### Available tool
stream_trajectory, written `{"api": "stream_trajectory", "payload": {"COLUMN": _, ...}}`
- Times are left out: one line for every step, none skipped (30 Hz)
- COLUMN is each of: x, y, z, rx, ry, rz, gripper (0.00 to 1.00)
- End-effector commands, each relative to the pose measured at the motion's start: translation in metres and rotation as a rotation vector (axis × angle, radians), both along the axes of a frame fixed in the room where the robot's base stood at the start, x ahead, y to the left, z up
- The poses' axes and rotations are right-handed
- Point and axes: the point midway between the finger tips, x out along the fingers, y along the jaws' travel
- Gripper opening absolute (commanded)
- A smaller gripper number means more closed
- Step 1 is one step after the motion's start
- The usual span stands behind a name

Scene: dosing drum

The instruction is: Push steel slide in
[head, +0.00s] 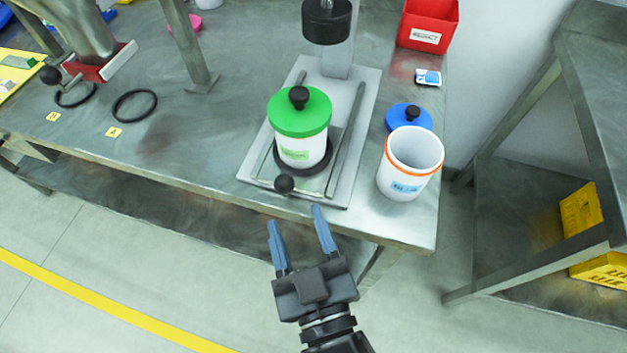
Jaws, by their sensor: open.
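The steel slide (258,168) lies flat between two rails on a grey base plate (355,125), with a round black knob (284,184) at its front end. A white jar (302,152) with a green lid (300,112) stands upright in a black ring on the slide. My gripper (293,215) is open and empty, its blue fingers pointing toward the bench's front edge. The fingertips are just in front of the knob, one on each side in the picture, and appear apart from it. Their height against the knob is hard to tell.
A black press head (326,20) hangs behind the jar. An open white container (411,165) with an orange rim stands right, near a blue lid (409,118). A red bin (428,25) is at the back right. A hopper outlet with a red part (98,65) is left.

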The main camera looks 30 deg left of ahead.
Motion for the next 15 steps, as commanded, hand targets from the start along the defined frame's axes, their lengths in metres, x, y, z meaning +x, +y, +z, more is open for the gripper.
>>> {"api": "stream_trajectory", "payload": {"x": 0.001, "y": 0.005, "z": 0.001, "rx": 0.0, "ry": -0.003, "rz": 0.005, "gripper": 0.56}}
{"api": "stream_trajectory", "payload": {"x": 0.001, "y": 0.007, "z": 0.001, "rx": 0.0, "ry": -0.003, "rz": 0.006, "gripper": 0.56}}
{"api": "stream_trajectory", "payload": {"x": 0.003, "y": 0.009, "z": 0.001, "rx": 0.0, "ry": -0.004, "rz": 0.008, "gripper": 0.56}}
{"api": "stream_trajectory", "payload": {"x": 0.005, "y": 0.011, "z": 0.002, "rx": 0.001, "ry": -0.005, "rz": 0.008, "gripper": 0.56}}
{"api": "stream_trajectory", "payload": {"x": 0.007, "y": 0.013, "z": 0.002, "rx": 0.001, "ry": -0.005, "rz": 0.007, "gripper": 0.56}}
{"api": "stream_trajectory", "payload": {"x": 0.011, "y": 0.017, "z": 0.002, "rx": 0.0, "ry": -0.004, "rz": 0.007, "gripper": 0.56}}
{"api": "stream_trajectory", "payload": {"x": 0.014, "y": 0.02, "z": 0.002, "rx": 0.001, "ry": -0.005, "rz": 0.007, "gripper": 0.56}}
{"api": "stream_trajectory", "payload": {"x": 0.017, "y": 0.023, "z": 0.003, "rx": 0.002, "ry": -0.005, "rz": 0.007, "gripper": 0.56}}
{"api": "stream_trajectory", "payload": {"x": 0.021, "y": 0.028, "z": 0.003, "rx": 0.001, "ry": -0.004, "rz": 0.007, "gripper": 0.56}}
{"api": "stream_trajectory", "payload": {"x": 0.024, "y": 0.032, "z": 0.003, "rx": 0.002, "ry": -0.005, "rz": 0.007, "gripper": 0.56}}
{"api": "stream_trajectory", "payload": {"x": 0.027, "y": 0.035, "z": 0.003, "rx": 0.001, "ry": -0.004, "rz": 0.007, "gripper": 0.56}}
{"api": "stream_trajectory", "payload": {"x": 0.032, "y": 0.039, "z": 0.003, "rx": 0.002, "ry": -0.003, "rz": 0.007, "gripper": 0.56}}
{"api": "stream_trajectory", "payload": {"x": 0.034, "y": 0.042, "z": 0.003, "rx": 0.002, "ry": -0.003, "rz": 0.007, "gripper": 0.56}}
{"api": "stream_trajectory", "payload": {"x": 0.037, "y": 0.045, "z": 0.003, "rx": 0.002, "ry": -0.003, "rz": 0.007, "gripper": 0.56}}
{"api": "stream_trajectory", "payload": {"x": 0.041, "y": 0.049, "z": 0.002, "rx": 0.001, "ry": -0.004, "rz": 0.007, "gripper": 0.56}}
